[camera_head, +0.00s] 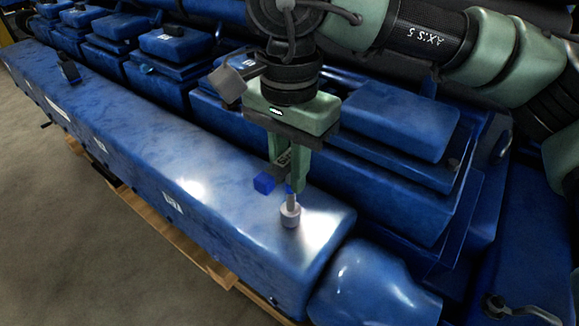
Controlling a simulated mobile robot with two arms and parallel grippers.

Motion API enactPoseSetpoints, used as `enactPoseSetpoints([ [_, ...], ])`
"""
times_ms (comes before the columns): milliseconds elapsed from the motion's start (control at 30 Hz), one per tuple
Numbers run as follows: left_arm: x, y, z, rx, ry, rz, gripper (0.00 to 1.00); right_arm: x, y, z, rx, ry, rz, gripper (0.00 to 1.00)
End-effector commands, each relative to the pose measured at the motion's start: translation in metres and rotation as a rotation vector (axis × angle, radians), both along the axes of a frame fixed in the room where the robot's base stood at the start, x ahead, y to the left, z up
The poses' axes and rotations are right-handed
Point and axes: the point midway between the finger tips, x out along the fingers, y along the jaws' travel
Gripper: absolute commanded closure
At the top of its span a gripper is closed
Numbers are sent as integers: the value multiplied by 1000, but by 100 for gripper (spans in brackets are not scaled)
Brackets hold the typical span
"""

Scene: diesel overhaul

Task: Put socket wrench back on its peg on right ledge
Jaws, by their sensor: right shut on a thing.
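My right gripper (287,185) points down over the near end of the long blue ledge (225,205), its green fingers close together. A small tool with a blue block-shaped end (264,184) is held between the fingers and sticks out to their left; I take it to be the socket wrench, mostly hidden by the fingers. A short grey cylinder with a thin stem (290,212) shows right below the fingertips, at the ledge top. I cannot tell whether it is the peg or part of the wrench, nor whether it touches the tool. My left gripper is out of view.
Blue engine covers (395,120) rise behind the ledge. A rounded blue housing (370,285) lies beyond its near end. A small dark fitting (67,67) stands on the ledge's far end. A dark lever-like part (515,308) is at lower right. The ledge top between is clear.

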Motion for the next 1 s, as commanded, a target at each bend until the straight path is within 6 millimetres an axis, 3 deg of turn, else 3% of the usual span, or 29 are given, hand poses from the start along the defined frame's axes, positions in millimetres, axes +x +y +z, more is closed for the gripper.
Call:
enactPoseSetpoints([
  [333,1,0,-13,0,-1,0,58,0,0,-14,1,-1,0,100],
  [367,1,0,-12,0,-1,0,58,0,0,-13,1,-1,0,74],
  [433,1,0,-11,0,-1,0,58,0,0,-12,1,-1,0,57],
  [667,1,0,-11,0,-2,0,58,0,0,-13,0,0,0,57],
  [767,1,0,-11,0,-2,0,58,0,0,-13,-1,1,0,32],
  [1000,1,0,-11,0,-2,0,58,0,0,-13,0,0,0,31],
])
